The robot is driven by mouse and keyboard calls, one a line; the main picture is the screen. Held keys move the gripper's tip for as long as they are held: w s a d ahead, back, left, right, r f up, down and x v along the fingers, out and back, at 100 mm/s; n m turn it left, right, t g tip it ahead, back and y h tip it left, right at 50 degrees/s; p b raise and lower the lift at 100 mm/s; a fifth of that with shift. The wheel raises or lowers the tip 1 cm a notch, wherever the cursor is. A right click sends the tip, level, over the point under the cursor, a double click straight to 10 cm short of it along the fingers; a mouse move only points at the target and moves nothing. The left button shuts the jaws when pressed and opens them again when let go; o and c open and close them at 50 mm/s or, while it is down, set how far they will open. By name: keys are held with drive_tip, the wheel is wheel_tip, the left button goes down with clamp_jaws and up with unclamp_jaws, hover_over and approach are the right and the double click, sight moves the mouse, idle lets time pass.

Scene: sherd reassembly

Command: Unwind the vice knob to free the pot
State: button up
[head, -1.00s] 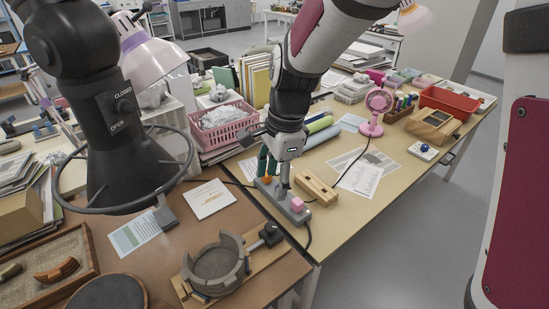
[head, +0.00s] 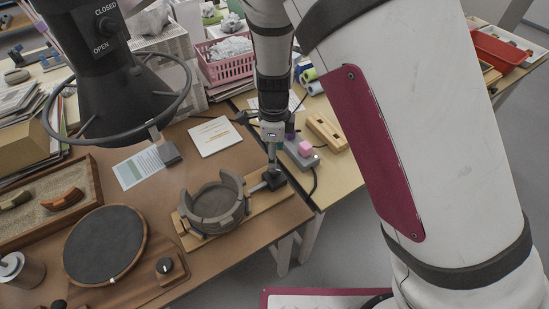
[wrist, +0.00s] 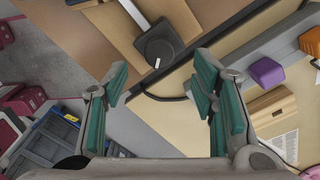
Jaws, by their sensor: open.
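The grey pot (head: 212,205) sits on a wooden vice board (head: 200,238) near the front edge of the brown table. Grey curved jaws stand around its rim. The black vice knob (head: 274,181) is at the board's right end, and a metal screw joins it to the jaws. In the wrist view the knob (wrist: 160,46) shows a white mark and lies beyond the fingertips. My gripper (head: 272,163) is just above the knob in the head view. In the wrist view my gripper (wrist: 160,75) has its teal fingers spread with nothing between them. I cannot tell whether it touches the knob.
A round dark turntable (head: 104,246) stands left of the vice. A lamp's ring hangs at upper left.

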wheel_tip(320, 180, down, 6)
drive_tip(key=shift+r, duration=0.1)
drive_tip(key=shift+c, duration=0.2)
drive_tip(key=c, duration=1.1)
